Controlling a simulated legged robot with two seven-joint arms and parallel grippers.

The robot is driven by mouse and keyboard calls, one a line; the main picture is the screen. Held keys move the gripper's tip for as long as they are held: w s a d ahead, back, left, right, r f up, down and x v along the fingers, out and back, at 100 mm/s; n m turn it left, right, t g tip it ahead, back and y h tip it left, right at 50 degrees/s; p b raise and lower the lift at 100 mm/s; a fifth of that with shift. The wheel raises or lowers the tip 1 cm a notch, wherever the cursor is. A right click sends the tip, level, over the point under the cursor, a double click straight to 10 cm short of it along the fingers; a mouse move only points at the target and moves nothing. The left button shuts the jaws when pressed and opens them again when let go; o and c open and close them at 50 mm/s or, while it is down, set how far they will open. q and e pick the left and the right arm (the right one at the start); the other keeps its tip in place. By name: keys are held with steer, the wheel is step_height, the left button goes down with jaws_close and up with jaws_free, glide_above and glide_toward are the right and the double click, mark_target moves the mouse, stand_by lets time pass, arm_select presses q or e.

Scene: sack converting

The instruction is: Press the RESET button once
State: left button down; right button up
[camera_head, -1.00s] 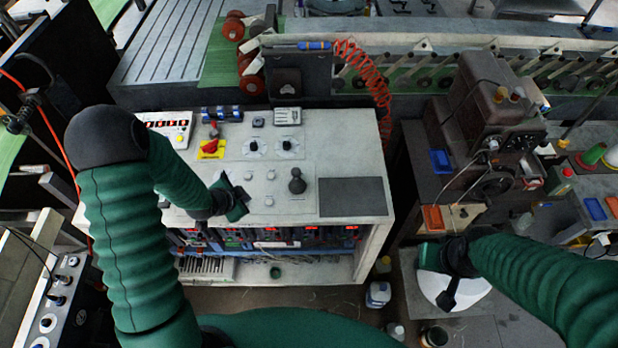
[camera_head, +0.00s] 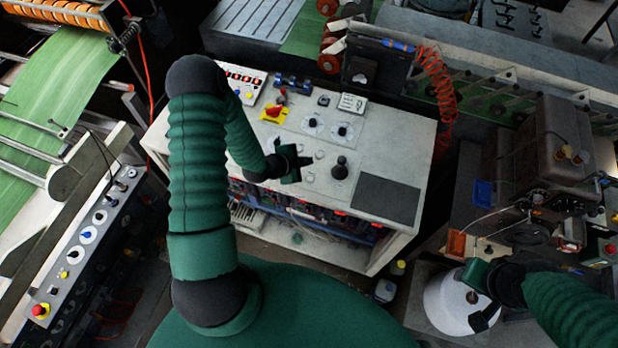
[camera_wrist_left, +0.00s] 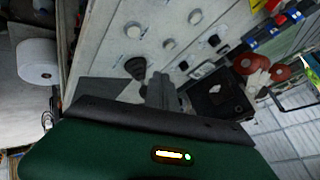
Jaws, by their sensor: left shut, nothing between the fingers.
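The pale control console (camera_head: 400,135) stands in the middle of the head view. Small round white buttons (camera_head: 320,154) sit on its top; no RESET label is readable, so I cannot tell which one it is. More white buttons (camera_wrist_left: 168,44) show in the left wrist view, beside a black joystick (camera_wrist_left: 135,67). My left gripper (camera_head: 303,162) is shut and empty over the front part of the console, left of the joystick (camera_head: 340,168). Its fingers also show in the wrist view (camera_wrist_left: 160,90). My right gripper (camera_head: 485,310) is at lower right, by a white round object (camera_head: 450,300); its jaw state is unclear.
A red knob on a yellow plate (camera_head: 273,113) and two dials (camera_head: 313,122) stand behind the buttons. A dark flat panel (camera_head: 387,198) fills the console's front right. A side panel with a red button (camera_head: 40,310) stands at far left. A brown machine (camera_head: 550,140) stands at right.

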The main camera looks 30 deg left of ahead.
arm_select(q)
steer(key=b, duration=0.5)
glide_above(308, 180)
step_height(308, 180, down, 6)
steer(key=shift+d+f, duration=0.15)
steer(key=shift+f, duration=0.05)
steer(key=shift+f+b, duration=0.3)
steer(key=shift+f, duration=0.25)
steer(key=shift+w+a, duration=0.1)
steer(key=shift+a, duration=0.3)
steer(key=shift+d, duration=0.25)
steer(key=shift+a, duration=0.15)
steer(key=shift+f+b, duration=0.3)
steer(key=shift+b, duration=0.05)
